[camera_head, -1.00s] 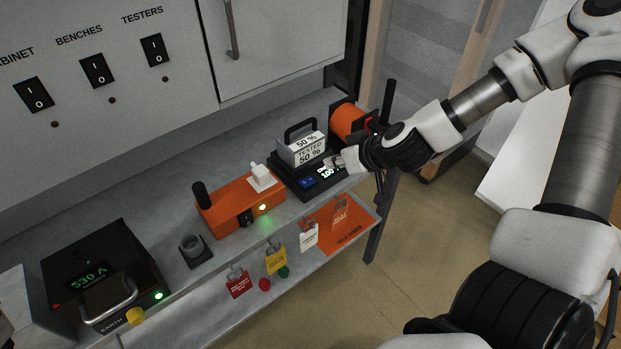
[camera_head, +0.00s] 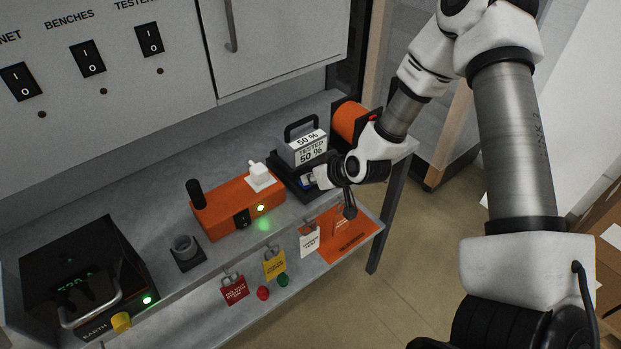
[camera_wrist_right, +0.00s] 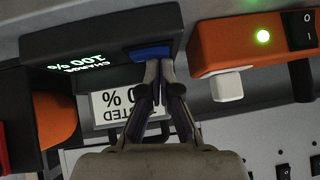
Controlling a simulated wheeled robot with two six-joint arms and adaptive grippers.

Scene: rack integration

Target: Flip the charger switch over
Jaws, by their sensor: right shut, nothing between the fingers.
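The charger (camera_head: 283,166) is a black box on the bench with a lit charge display; in the wrist view (camera_wrist_right: 50,47) it reads 100 %, upside down. A blue part (camera_wrist_right: 150,53), perhaps its switch, is on the front face beside the display. My right gripper (camera_head: 316,179) is at that front face, shut and empty. In the wrist view its fingertips (camera_wrist_right: 157,68) are at the blue part; I cannot tell whether they touch. The blue part is mostly covered in the head view, and its position cannot be read. My left gripper is out of view.
An orange box (camera_head: 225,207) with a black rocker switch (camera_head: 242,219), green light and white plug (camera_head: 259,173) stands left of the charger. An orange reel (camera_head: 350,122) is behind my right gripper. Padlocked tags (camera_head: 234,290) hang in front.

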